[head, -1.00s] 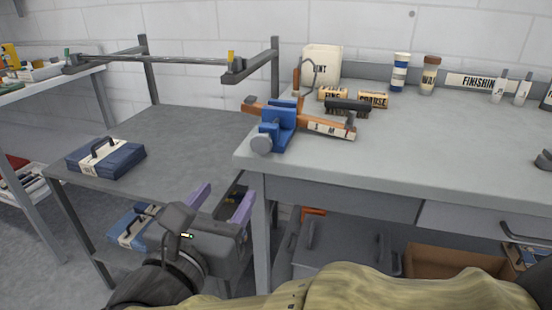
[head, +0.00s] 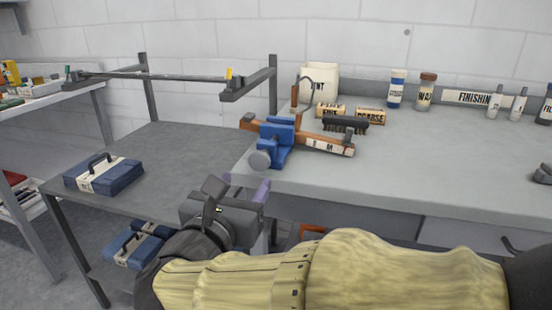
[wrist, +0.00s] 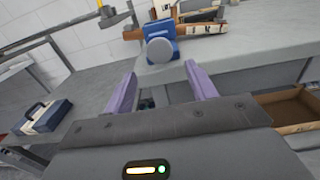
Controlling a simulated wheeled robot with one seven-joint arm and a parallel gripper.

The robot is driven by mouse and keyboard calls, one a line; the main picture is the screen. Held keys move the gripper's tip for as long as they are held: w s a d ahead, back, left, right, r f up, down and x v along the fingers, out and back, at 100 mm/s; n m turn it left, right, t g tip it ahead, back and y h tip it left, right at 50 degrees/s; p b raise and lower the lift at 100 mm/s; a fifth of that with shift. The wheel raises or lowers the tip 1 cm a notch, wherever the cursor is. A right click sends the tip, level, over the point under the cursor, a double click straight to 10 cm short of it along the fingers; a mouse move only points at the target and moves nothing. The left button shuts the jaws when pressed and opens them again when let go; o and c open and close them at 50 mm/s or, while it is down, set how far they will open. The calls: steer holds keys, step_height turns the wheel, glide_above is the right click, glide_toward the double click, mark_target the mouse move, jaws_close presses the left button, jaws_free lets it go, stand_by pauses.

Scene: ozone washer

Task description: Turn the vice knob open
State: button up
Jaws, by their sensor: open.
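The blue vice (head: 277,138) is mounted at the left front corner of the grey workbench, with a wooden piece (head: 326,143) held across it. Its round grey knob (head: 260,160) faces the front, and it also shows in the wrist view (wrist: 160,50). My gripper (head: 245,187) is in front of the bench corner, below and short of the knob, touching nothing that I can see. In the wrist view its two purple fingers (wrist: 162,88) are spread apart and empty, with the knob beyond and between them.
A lower grey table (head: 150,185) with a blue case (head: 104,173) stands left of the bench (head: 430,170). A metal rack bar (head: 160,77) rises behind. A brush (head: 345,124), sandpaper rolls (head: 370,116) and jars sit at the bench's back. The bench's front edge lies close to my gripper.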

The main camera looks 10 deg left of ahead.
mark_target(258, 164)
steer(key=w, duration=0.9)
steer(key=shift+d+b, duration=0.35)
steer(key=c, duration=0.9)
